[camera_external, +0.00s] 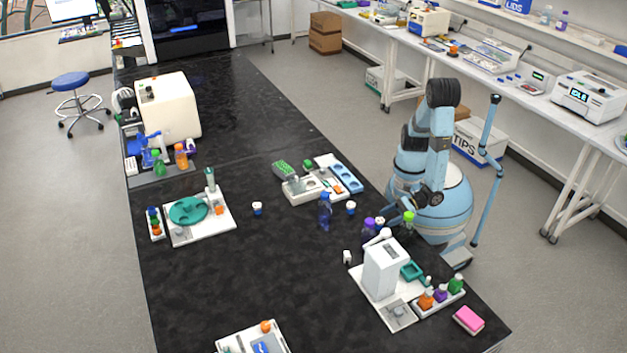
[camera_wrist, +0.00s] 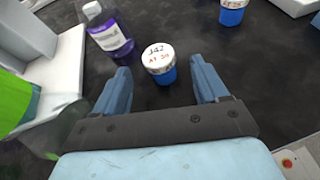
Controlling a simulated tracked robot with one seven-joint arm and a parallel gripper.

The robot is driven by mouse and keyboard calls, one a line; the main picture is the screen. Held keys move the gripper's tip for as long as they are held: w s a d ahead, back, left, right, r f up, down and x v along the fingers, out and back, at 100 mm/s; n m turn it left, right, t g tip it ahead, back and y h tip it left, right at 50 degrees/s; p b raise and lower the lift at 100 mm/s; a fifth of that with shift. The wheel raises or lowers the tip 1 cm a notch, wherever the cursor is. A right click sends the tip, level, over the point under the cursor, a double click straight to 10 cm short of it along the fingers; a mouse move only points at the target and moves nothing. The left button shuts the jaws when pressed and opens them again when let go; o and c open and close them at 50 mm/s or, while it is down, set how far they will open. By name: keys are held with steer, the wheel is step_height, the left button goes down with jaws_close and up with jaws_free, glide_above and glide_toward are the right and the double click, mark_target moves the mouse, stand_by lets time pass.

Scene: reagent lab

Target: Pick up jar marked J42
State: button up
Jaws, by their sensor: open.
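The jar marked J42 (camera_wrist: 160,62) is a small blue jar with a white lid, "J42" in dark letters and a red line below. It stands upright on the dark bench. My gripper (camera_wrist: 160,70) is open, with one finger on each side of the jar and visible gaps between. The jar's lower part shows just beyond the fingers' base. In the external view, a white-lidded jar near my arm's end (camera_external: 380,221) appears to be it; its lettering is too small to read there.
A purple bottle (camera_wrist: 108,30) stands close to the left of the jar. A green-capped bottle (camera_wrist: 14,100) is near the left finger. Another blue jar (camera_wrist: 232,11) stands farther right. A white instrument (camera_external: 384,268) is nearby. The bench's middle (camera_external: 270,270) is clear.

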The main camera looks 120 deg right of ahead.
mark_target(379, 221)
steer(key=x, duration=0.5)
steer(key=c, duration=1.1)
